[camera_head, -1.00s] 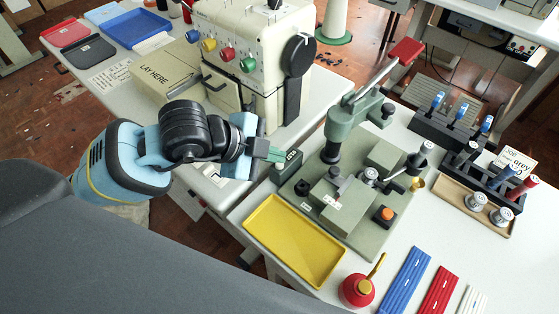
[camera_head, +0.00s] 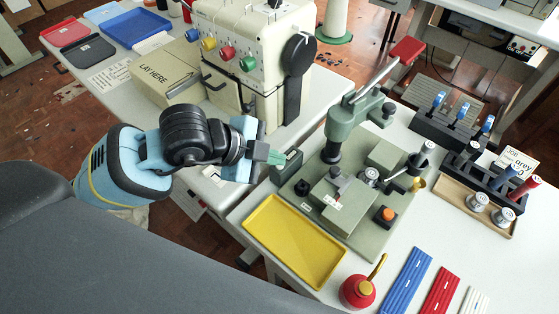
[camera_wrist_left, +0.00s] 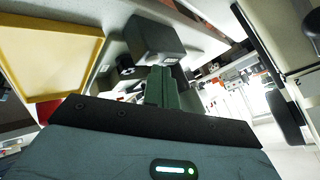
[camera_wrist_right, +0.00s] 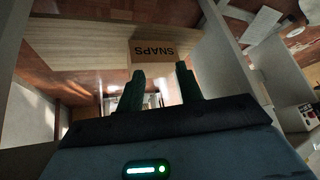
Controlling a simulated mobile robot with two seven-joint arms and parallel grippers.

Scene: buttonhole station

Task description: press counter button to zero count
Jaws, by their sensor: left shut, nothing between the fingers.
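A small dark green box, which looks like the counter (camera_head: 288,167), stands at the left edge of the green press base. In the left wrist view it appears as a dark grey box (camera_wrist_left: 157,40) just beyond the fingertips. I cannot make out its button. My left gripper (camera_head: 276,158) is shut and empty, its green fingertips pointing right at the box's upper left side. In the left wrist view the shut fingers (camera_wrist_left: 161,85) overlap the box's lower edge; I cannot tell whether they touch it. My right gripper (camera_wrist_right: 160,88) is open and empty, away from the bench.
A yellow tray (camera_head: 293,241) and a red oil can (camera_head: 359,290) lie in front. The cream sewing machine (camera_head: 245,60) stands behind my left gripper.

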